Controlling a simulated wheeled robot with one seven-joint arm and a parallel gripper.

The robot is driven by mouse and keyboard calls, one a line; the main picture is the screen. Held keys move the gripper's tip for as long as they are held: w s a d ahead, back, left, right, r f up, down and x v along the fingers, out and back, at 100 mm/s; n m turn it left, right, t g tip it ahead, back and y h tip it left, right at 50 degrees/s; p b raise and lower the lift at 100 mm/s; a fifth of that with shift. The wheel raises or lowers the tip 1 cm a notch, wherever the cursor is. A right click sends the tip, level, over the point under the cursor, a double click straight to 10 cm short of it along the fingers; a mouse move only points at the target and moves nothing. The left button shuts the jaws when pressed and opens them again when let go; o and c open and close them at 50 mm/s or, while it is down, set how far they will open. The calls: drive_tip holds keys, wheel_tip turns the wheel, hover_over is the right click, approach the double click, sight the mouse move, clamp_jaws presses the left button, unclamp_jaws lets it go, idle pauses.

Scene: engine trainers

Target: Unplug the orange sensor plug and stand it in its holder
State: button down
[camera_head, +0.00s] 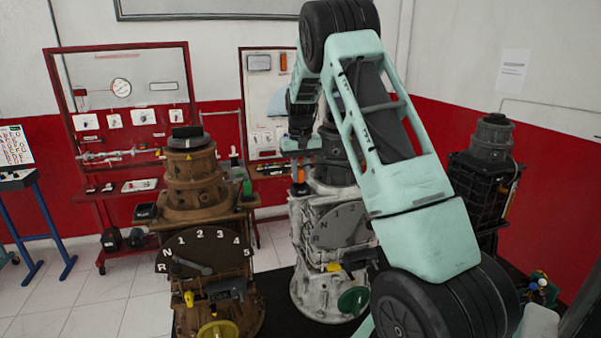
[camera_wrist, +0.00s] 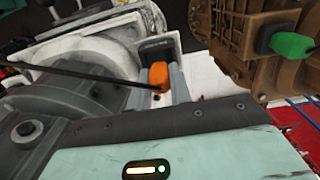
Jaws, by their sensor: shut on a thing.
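The orange sensor plug (camera_head: 299,176) shows just below the end of my arm, by the upper left side of the white-grey engine trainer (camera_head: 312,228). In the wrist view the orange plug (camera_wrist: 158,76) sits between the two grey fingers of my gripper (camera_wrist: 160,85), which is shut on it. A dark square part with small lettering (camera_wrist: 160,46) lies right behind the plug. I cannot tell whether it is the socket or the holder, or whether the plug touches it. The plug's lower end is hidden.
A brown trainer (camera_head: 193,225) stands close on the left, with a green plug (camera_head: 247,187) at its side. A black trainer (camera_head: 480,190) stands at the right behind my arm. Red workbenches (camera_head: 100,190) line the wall. Open floor (camera_head: 100,300) lies at the left front.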

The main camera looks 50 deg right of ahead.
drive_tip(key=shift+s+f+b, duration=0.1)
drive_tip(key=shift+f+b, duration=0.6)
drive_tip(key=shift+f, duration=0.45)
idle(0.4)
drive_tip(key=c, duration=1.2)
unclamp_jaws()
drive_tip(key=shift+a+f, duration=0.1)
drive_tip(key=shift+a, duration=0.05)
drive_tip(key=shift+s, duration=0.2)
drive_tip(key=shift+d, duration=0.25)
drive_tip(key=shift+d+r+b, duration=0.1)
drive_tip(key=shift+r+b, duration=0.25)
drive_tip(key=shift+b, duration=0.05)
drive_tip(key=r+b, duration=0.1)
drive_tip(key=r, duration=0.4)
drive_tip(key=r+b, duration=0.2)
drive_tip(key=r, duration=0.4)
drive_tip(key=a+r+b, duration=0.1)
drive_tip(key=r, duration=0.5)
drive_tip(key=shift+w+r, duration=0.25)
drive_tip(key=shift+w, duration=0.1)
drive_tip(key=shift+b, duration=0.3)
